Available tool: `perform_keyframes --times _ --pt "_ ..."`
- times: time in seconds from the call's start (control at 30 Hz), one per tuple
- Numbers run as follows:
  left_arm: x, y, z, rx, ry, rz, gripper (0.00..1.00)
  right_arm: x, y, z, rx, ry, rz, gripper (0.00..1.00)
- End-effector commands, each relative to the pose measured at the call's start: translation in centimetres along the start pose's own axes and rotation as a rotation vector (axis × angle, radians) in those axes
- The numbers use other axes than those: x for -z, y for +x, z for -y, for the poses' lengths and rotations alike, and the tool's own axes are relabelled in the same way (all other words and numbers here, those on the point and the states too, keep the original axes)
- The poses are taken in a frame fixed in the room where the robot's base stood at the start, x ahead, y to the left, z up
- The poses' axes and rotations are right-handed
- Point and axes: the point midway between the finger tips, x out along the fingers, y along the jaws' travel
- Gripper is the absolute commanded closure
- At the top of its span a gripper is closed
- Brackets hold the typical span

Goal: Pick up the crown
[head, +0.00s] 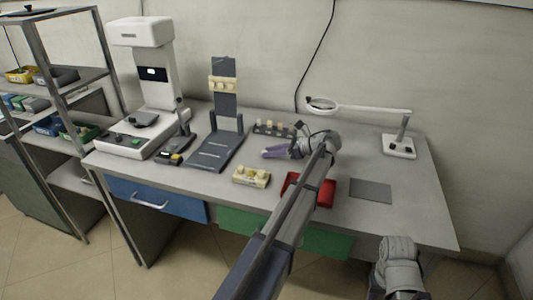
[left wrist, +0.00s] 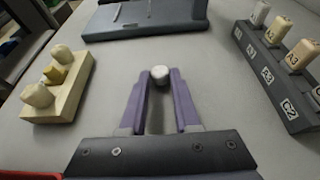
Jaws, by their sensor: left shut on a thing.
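My left gripper (head: 266,153) reaches over the middle of the bench. In the left wrist view its two purple fingers (left wrist: 160,82) are shut on the crown (left wrist: 160,74), a small whitish, rounded piece. The crown sits between the fingertips, with its top showing. In the head view the crown is too small to make out at the fingertips. I cannot tell whether it touches the bench. My right gripper's fingers are not in view.
A cream dental model (head: 252,177) stands in front of the gripper, and a shade rack (head: 272,129) with several tooth samples behind it. A dark stand (head: 212,152) is left, a red tray (head: 322,191) front right. A grey mat (head: 371,190) and magnifier lamp (head: 399,146) are farther right.

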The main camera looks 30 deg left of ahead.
Motion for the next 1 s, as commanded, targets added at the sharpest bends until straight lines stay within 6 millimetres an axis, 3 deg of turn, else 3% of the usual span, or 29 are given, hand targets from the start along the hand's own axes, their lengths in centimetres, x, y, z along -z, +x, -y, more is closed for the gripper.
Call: perform_keyframes --times 0.37,0.8,1.0 --pt "-1.9 -0.8 0.0 0.0 0.0 0.0 1.0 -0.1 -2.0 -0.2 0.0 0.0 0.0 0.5" --pt "-8.0 -3.3 0.0 0.0 0.0 0.0 1.0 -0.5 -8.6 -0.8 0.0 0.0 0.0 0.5" --pt "-9.3 -3.9 0.0 0.0 0.0 0.0 1.0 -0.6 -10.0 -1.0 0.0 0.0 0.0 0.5"
